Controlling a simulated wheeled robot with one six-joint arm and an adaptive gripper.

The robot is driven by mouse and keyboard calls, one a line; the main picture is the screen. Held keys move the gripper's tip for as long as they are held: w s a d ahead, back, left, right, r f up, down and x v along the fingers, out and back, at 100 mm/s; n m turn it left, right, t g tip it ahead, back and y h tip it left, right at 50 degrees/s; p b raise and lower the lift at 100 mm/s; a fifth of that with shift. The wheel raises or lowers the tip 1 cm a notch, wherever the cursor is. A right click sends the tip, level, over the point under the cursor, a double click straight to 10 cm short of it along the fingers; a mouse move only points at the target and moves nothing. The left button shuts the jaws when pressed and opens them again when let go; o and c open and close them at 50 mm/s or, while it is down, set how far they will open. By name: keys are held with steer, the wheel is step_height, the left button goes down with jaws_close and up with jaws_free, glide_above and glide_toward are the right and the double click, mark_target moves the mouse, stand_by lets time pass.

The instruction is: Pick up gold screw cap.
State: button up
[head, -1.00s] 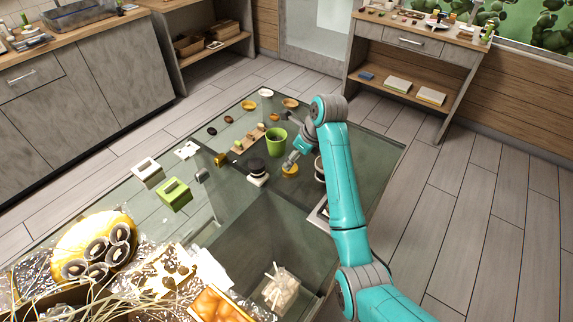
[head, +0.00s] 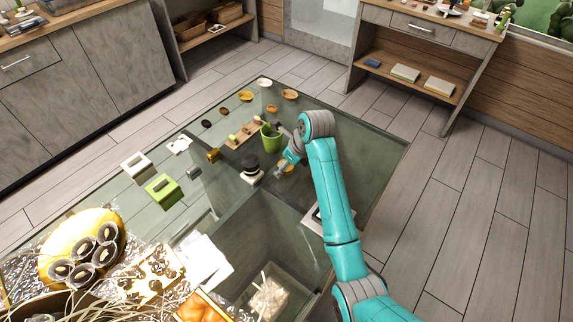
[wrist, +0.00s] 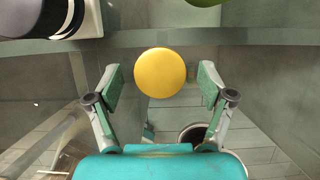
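The gold screw cap (wrist: 160,72) shows in the wrist view as a plain round yellow disc, seen from above. It lies between the two fingers, with a gap on each side. In the head view only a small yellow part of the cap (head: 288,168) shows beside the gripper on the glass table. My gripper (wrist: 162,84) is open and empty, its fingers spread to the left and right of the cap. In the head view my gripper (head: 280,170) is low by the cap and partly hides it. I cannot tell the exact height between fingertips and cap.
A green cup (head: 270,139) stands just behind the gripper. A black-topped white item (head: 250,172) stands to its left. A wooden board (head: 243,136), a green box (head: 162,191) and a white box (head: 137,165) are farther left. Hamper goods fill the near left.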

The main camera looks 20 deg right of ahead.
steer(key=c, duration=0.7)
